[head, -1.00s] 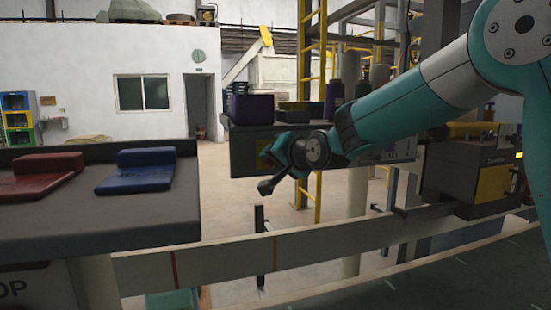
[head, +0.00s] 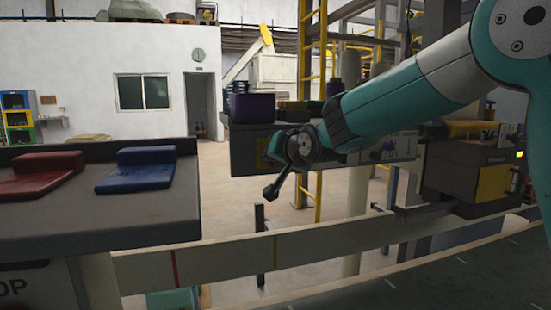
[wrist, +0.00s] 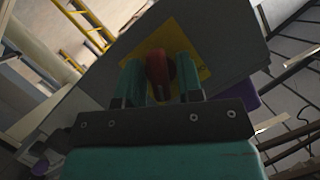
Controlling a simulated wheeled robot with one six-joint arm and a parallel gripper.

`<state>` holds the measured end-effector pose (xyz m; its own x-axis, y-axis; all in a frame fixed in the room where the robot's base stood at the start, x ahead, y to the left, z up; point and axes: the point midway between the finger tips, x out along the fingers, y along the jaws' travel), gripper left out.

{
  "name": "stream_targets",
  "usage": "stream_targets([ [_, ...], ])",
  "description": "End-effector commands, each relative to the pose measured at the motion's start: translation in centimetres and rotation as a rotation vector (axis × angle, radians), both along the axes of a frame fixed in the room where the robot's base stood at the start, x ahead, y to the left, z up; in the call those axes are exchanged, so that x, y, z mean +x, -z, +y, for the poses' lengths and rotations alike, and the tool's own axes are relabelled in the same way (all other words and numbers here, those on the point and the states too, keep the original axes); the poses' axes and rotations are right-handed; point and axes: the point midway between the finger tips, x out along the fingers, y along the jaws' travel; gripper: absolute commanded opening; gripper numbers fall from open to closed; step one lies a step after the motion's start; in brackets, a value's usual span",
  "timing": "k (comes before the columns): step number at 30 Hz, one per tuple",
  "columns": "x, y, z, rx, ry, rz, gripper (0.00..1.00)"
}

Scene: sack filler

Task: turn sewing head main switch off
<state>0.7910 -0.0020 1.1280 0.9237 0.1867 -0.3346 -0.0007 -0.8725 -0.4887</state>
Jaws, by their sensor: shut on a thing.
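The red switch knob (wrist: 160,66) shows in the wrist view, in front of a yellow plate (wrist: 177,35) on the face of a grey cabinet (wrist: 225,35). My gripper (wrist: 160,80) has one teal finger on each side of the knob and is shut on it. In the head view my gripper (head: 275,150) is at the grey cabinet (head: 240,155), below the bins. The knob is hidden there behind my wrist, and only a strip of the yellow plate shows.
A purple bin (head: 250,108) stands on top of the cabinet. A counter with a red pad (head: 42,175) and a blue pad (head: 145,168) is at left. A pale conveyor rail (head: 220,258) runs below my arm. A grey machine (head: 465,175) stands at right.

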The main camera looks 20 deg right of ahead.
Motion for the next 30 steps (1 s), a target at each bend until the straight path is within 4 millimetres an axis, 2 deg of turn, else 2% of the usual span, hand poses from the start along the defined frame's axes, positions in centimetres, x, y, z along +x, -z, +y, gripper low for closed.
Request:
stream_targets([
  [30,0.00,-0.11,0.53,-0.957,-0.003,-0.003,0.10],
])
